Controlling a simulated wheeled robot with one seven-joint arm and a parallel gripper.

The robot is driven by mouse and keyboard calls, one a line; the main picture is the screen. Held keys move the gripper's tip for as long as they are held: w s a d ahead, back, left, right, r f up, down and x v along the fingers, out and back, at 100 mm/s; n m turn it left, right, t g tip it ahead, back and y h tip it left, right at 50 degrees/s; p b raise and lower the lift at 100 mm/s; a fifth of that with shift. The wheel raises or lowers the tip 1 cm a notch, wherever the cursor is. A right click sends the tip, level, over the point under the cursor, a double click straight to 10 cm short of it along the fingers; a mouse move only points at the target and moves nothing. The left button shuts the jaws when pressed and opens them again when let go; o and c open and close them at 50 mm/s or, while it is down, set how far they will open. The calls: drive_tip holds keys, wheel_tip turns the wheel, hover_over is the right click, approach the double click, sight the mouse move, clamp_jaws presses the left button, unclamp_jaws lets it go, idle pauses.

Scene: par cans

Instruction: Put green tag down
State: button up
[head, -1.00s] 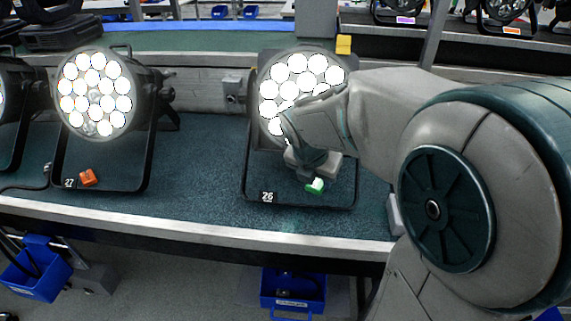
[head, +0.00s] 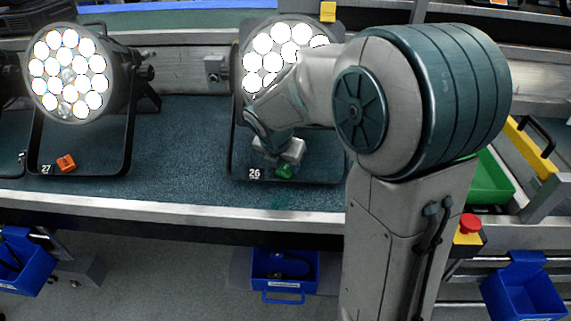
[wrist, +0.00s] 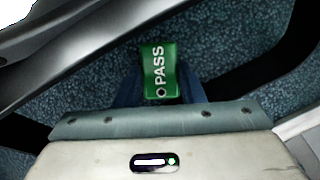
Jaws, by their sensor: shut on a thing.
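The green tag (head: 285,171), marked PASS, also shows in the wrist view (wrist: 158,66). My gripper (head: 283,161) is shut on it; in the wrist view the fingers (wrist: 160,94) sit on both sides of its lower part. The tag is low at the front of the lit par can numbered 26 (head: 271,56), inside its black floor bracket (head: 234,150), right of the number label (head: 254,174). I cannot tell whether the tag touches the teal shelf surface (head: 190,160). My arm hides part of the lamp.
Lit par can 27 (head: 68,72) stands at the left with an orange tag (head: 66,163) by its bracket. The shelf between the two cans is clear. The bracket's bars run close around my gripper. Blue bins (head: 284,267) hang below the shelf edge.

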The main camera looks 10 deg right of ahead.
drive_tip(key=shift+f, duration=0.1)
drive_tip(key=shift+f, duration=0.1)
drive_tip(key=o, duration=1)
drive_tip(key=shift+c, duration=0.2)
